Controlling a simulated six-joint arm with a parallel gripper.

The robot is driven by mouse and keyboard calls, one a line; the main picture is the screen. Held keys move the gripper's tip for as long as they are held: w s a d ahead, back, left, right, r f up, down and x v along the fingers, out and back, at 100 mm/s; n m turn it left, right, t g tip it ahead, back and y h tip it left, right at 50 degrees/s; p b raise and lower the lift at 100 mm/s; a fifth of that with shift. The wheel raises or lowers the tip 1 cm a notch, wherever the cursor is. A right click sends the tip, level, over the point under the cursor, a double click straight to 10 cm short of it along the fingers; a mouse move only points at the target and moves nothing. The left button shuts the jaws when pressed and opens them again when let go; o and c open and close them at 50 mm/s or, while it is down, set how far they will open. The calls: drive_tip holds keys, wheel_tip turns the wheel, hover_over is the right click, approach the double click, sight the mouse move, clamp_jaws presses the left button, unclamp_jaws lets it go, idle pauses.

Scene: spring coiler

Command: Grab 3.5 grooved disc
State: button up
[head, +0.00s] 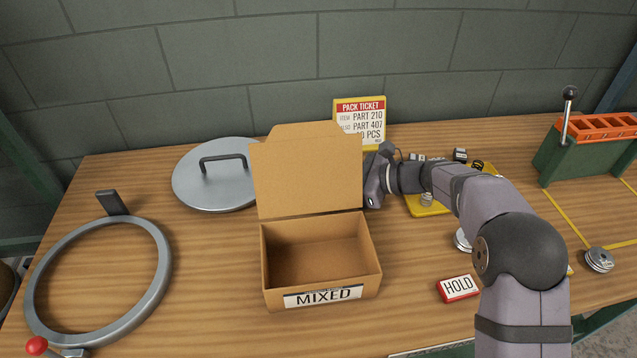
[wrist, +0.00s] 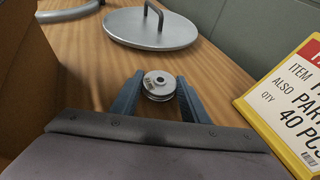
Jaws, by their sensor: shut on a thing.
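A small silver grooved disc (wrist: 159,80) is held between the two blue-grey fingers of my gripper (wrist: 160,92) in the wrist view. The disc's flat face with a centre hole is toward the camera. Any size mark on it is too small to read. In the head view the wrist is just right of the carton's raised lid, and the fingers and held disc are hidden there. Another grooved disc (head: 598,260) lies at the right on the table, and one more (head: 462,240) is partly hidden by my arm.
An open cardboard MIXED box (head: 320,296) stands left of my gripper. The pack ticket (head: 361,118) is behind it.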

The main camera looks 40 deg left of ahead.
drive_tip(key=shift+r, duration=0.15)
drive_tip(key=shift+r, duration=0.75)
wheel_tip(320, 180, up, 5)
drive_tip(key=shift+r, duration=0.2)
drive_tip(key=w+d, duration=0.1)
drive_tip(key=d, duration=0.4)
drive_tip(key=w+d+b, duration=0.1)
drive_tip(key=w+d, duration=0.1)
drive_tip(key=d, duration=0.4)
drive_tip(key=w+d, duration=0.2)
drive_tip(key=d, duration=0.4)
drive_tip(key=shift+d+b, duration=0.15)
drive_tip(key=shift+b, duration=0.25)
